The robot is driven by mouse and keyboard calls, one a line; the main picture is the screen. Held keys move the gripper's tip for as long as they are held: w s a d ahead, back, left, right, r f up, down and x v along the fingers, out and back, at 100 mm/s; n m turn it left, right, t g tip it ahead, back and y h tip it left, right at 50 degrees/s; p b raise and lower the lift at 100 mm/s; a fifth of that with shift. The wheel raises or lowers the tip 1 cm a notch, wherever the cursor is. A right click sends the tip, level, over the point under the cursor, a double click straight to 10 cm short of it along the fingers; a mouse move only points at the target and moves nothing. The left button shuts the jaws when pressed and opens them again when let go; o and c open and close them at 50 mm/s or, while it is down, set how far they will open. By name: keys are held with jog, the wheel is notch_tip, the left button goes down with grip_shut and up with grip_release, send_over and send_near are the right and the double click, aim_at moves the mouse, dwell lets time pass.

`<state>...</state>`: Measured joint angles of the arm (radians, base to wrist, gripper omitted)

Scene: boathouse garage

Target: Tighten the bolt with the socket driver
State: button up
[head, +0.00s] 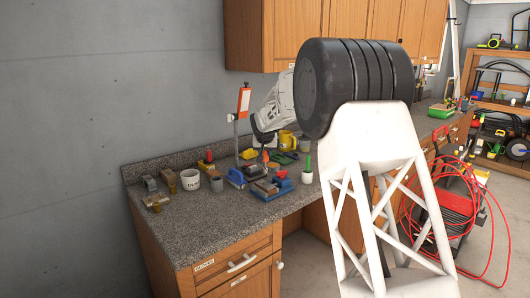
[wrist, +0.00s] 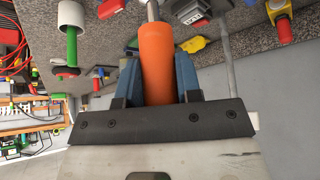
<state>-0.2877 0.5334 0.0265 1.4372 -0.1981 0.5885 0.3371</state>
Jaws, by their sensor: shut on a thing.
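My gripper (wrist: 158,80) is shut on the orange handle of the socket driver (wrist: 157,58), its two blue-grey fingers on either side. The driver's metal shaft runs out of the top of the wrist view, so its socket end is hidden there. In the head view my gripper (head: 262,136) is above the counter, partly behind my arm, and a bit of orange shows under it. Below it is a cluster of blue and red bench items, including a blue-based fixture (head: 268,191). I cannot make out the bolt, or whether the driver touches it.
The speckled counter (head: 225,218) has free room at its front left. A white mug (head: 190,181), a white cup with a green-handled tool (head: 307,177) and a yellow mug (head: 286,141) stand around the cluster. An upright stand with an orange top (head: 243,101) rises close to my gripper.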

jog(key=shift+n+y, duration=0.3)
jog(key=shift+n, duration=0.3)
jog(key=shift+n+y, duration=0.5)
jog(key=shift+n, duration=0.4)
jog(key=shift+n+g+y, duration=0.5)
jog(key=shift+n+y, duration=0.1)
jog(key=shift+n, duration=0.4)
jog(key=shift+n+y, duration=0.3)
jog(key=shift+n, duration=0.3)
jog(key=shift+n+g+y, duration=0.6)
jog(key=shift+n+g, duration=0.2)
jog(key=shift+n, duration=0.9)
jog(key=m+h, duration=0.1)
jog(key=m, duration=0.1)
jog(key=f+m+t, duration=0.1)
jog(key=m, duration=0.1)
jog(key=shift+s+d+t+h, duration=0.1)
jog(key=shift+d+t+h, duration=0.05)
jog(key=shift+t+h, duration=0.2)
jog(key=shift+m+t+h, duration=0.35)
jog(key=shift+m+h, duration=0.6)
jog(key=shift+m, duration=0.95)
